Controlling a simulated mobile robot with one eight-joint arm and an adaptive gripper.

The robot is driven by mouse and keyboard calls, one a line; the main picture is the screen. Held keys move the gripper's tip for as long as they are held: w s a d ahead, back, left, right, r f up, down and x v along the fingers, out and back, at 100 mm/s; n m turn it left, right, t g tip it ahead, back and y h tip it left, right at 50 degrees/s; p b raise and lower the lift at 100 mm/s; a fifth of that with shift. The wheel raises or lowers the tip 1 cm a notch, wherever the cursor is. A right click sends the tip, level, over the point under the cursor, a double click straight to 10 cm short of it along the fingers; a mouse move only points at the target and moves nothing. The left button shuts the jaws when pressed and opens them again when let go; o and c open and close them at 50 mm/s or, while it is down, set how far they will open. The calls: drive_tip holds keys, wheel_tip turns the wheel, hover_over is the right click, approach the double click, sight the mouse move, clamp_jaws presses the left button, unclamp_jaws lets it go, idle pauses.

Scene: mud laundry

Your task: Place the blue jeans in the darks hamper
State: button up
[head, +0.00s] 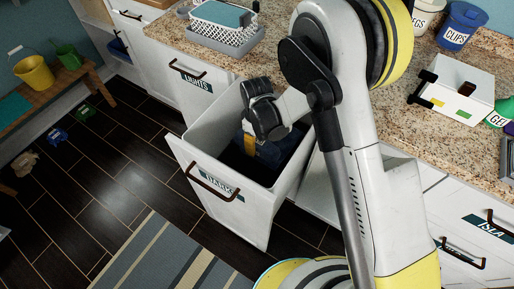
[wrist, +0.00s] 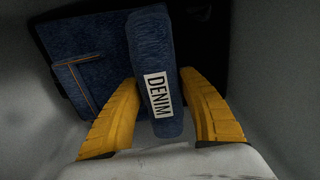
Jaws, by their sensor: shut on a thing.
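The darks hamper (head: 214,196) is a white pull-out bin with a dark handle and a blue label that is hard to read. It stands pulled out below the counter. My gripper (head: 250,145) points down inside its opening. In the wrist view, the yellow fingers (wrist: 160,115) are shut on the blue jeans (wrist: 151,55), a folded dark-blue bundle with a white DENIM tag. The jeans also show inside the hamper in the head view (head: 277,150), partly hidden by my gripper. Blue cloth with a tan seam (wrist: 85,85) lies beside the bundle; I cannot tell whether it is part of it.
Grey hamper walls (wrist: 275,90) stand close on both sides of my gripper. A closed lights drawer (head: 193,85) is to the left. The granite counter (head: 270,60) behind holds a white basket (head: 225,38) and an open white box (head: 460,88). A striped rug (head: 170,255) lies in front.

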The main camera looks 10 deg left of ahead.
drive_tip(key=shift+f, duration=0.85)
drive_tip(key=shift+w+f, duration=0.1)
drive_tip(key=shift+f, duration=0.5)
drive_tip(key=o, duration=1.3)
drive_tip(key=shift+o, duration=0.2)
wheel_tip(320, 180, up, 13)
drive_tip(key=p, duration=0.4)
drive_tip(key=shift+r+p, duration=0.15)
drive_tip(key=shift+p, duration=0.15)
